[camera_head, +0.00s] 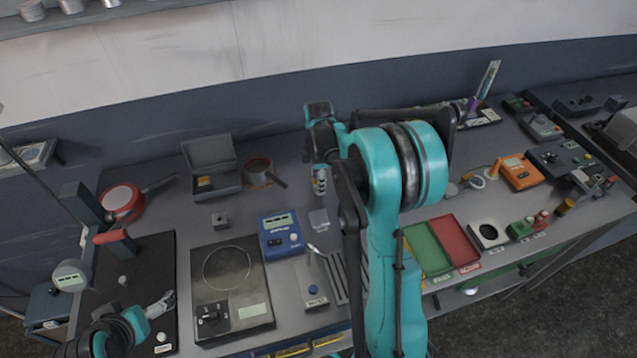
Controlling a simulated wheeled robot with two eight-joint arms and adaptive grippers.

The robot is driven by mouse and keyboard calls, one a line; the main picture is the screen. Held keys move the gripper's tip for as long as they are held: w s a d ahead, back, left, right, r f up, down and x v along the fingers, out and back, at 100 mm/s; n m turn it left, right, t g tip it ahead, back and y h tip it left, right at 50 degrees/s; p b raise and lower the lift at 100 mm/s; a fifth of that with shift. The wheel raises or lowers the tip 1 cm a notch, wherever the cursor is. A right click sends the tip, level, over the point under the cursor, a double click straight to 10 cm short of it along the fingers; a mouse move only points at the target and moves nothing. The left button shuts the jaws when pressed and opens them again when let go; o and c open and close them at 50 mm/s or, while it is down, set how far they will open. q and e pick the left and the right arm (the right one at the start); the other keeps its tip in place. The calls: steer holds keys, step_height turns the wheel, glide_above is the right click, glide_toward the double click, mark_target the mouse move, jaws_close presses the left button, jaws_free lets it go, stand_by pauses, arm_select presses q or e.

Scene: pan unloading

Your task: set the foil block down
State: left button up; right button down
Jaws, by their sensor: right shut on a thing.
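My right gripper (319,187) points down over the middle of the bench, behind the blue meter box. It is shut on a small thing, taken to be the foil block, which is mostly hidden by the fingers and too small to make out. I cannot tell whether it touches the bench. My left gripper (165,303) is low at the left, over the black board; its finger gap is too small to read. A small grey block (220,221) with a dark top stands on the bench left of the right gripper.
A blue meter box (281,237), a hotplate (230,318) and a grey pad (319,221) lie near the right gripper. An open grey case (212,161), a red pan (121,200) and a brown pan (258,170) stand behind. Green (426,249) and red (455,241) trays lie right.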

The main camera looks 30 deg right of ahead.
steer(key=c, duration=1.1)
jaws_free()
steer(key=shift+f, duration=0.15)
steer(key=shift+c, duration=0.2)
steer(key=shift+r, duration=0.55)
step_height(320, 180, up, 11)
steer(key=p, duration=0.3)
steer(key=s+a+r+m+t, duration=0.3)
steer(key=s+a+r+m, duration=0.2)
steer(key=s+a+m, duration=0.3)
steer(key=s+a+f+m+t, duration=0.2)
steer(key=s+a+m+t, duration=0.2)
steer(key=s+a+m, duration=0.3)
steer(key=s, duration=0.4)
steer(key=shift+a+f, duration=0.2)
steer(key=shift+f, duration=0.05)
